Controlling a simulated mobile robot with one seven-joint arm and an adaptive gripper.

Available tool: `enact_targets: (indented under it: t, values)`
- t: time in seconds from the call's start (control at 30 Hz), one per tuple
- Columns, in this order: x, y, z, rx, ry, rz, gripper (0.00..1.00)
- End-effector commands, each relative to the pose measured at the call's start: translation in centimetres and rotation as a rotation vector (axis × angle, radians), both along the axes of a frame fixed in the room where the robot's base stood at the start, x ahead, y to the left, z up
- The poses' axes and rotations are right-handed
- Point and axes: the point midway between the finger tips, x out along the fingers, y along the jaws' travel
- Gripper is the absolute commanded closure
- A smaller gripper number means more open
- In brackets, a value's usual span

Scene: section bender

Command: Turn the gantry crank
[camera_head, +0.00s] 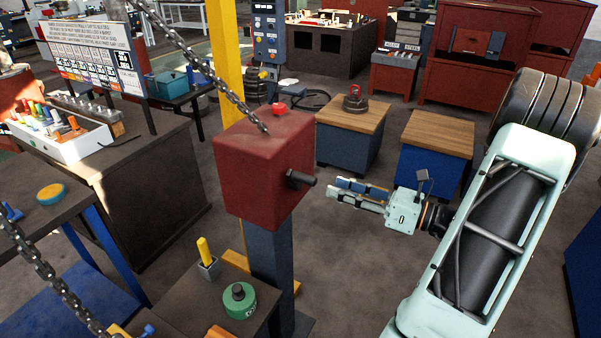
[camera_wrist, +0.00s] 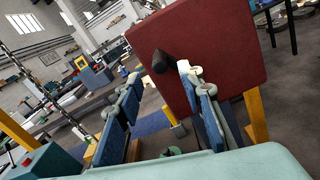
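A dark red box (camera_head: 262,170) stands on a blue-grey post and carries a short black crank handle (camera_head: 300,179) that sticks out of its right side. The handle also shows in the wrist view (camera_wrist: 161,62), against the red box face (camera_wrist: 205,55). My gripper (camera_head: 338,188) is just right of the handle, pointing at it, with a small gap between. In the wrist view my two fingers (camera_wrist: 163,82) are spread apart with nothing between the pads. The handle appears beyond the fingertips, nearer the right finger. The crank's arm, if any, cannot be made out.
A chain (camera_head: 200,65) runs down to the box top, and another chain (camera_head: 48,270) crosses the lower left. A yellow post (camera_head: 226,60) rises behind the box. A green tin (camera_head: 239,300) sits below on a dark bench. Two wood-topped cabinets (camera_head: 438,130) stand behind my gripper.

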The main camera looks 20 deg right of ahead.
Motion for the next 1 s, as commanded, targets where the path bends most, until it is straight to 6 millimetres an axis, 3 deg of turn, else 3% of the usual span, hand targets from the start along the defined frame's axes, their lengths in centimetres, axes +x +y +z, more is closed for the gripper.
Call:
enact_targets:
  t: [0.5, 0.93, 1.0]
  values:
    - [6.9, 5.5, 0.1, -0.001, 0.004, 0.006, 0.65]
    - [7.7, 6.1, -0.1, -0.002, 0.005, 0.004, 0.65]
    - [7.7, 6.1, -0.1, -0.002, 0.005, 0.004, 0.73]
